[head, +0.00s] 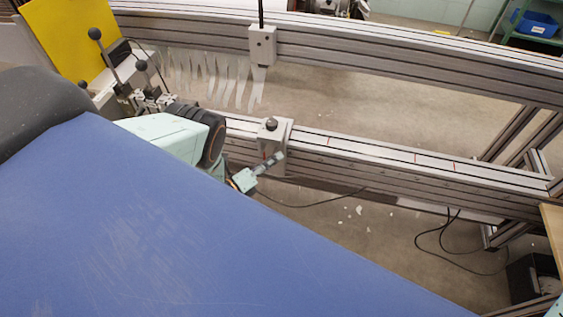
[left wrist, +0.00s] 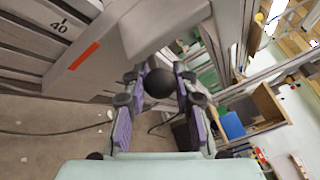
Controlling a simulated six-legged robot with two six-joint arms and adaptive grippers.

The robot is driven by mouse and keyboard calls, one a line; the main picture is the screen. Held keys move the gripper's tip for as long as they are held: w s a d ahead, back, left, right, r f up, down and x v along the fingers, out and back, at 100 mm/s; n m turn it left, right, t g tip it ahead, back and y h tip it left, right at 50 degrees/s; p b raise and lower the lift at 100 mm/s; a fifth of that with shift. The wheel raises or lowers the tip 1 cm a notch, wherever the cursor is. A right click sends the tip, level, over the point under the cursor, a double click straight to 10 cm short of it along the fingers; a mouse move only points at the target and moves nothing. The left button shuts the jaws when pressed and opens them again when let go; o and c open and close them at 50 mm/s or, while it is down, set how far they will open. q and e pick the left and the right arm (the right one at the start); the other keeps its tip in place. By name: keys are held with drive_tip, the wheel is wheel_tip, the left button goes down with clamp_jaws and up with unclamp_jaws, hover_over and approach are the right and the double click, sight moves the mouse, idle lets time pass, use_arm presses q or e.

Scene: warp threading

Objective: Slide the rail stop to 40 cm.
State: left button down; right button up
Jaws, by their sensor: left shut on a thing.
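The rail stop (head: 276,139) is a grey block with a dark knob on top, seated on the lower metal rail (head: 360,150). It also shows large at the top of the left wrist view (left wrist: 165,28), with a red stripe on it. A "40" label with a short tick is on the rail (left wrist: 25,60), just beyond the stop's left edge there and apart from the stripe. My left gripper (head: 268,164) is at the front of the stop. In the left wrist view its fingers (left wrist: 157,88) are shut around a black ball knob at the stop. My right gripper is out of view.
An upper rail (head: 380,50) runs behind, carrying another grey block (head: 262,45). Pale strips (head: 215,75) hang below it at the left. A blue surface (head: 180,220) fills the foreground. A black cable (head: 310,205) lies on the floor. The lower rail is clear right of the stop.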

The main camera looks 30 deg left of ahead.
use_arm(q)
drive_tip(key=shift+s+a+f, duration=0.1)
drive_tip(key=shift+s+a, duration=0.1)
drive_tip(key=shift+a, duration=0.25)
drive_tip(key=shift+s+a+f, duration=0.1)
drive_tip(key=shift+s+a, duration=0.1)
drive_tip(key=shift+a, duration=0.2)
drive_tip(key=c, duration=1.5)
unclamp_jaws()
drive_tip(key=o, duration=0.5)
drive_tip(key=shift+w+r, duration=0.15)
drive_tip(key=shift+c, duration=0.2)
drive_tip(key=v, duration=1.2)
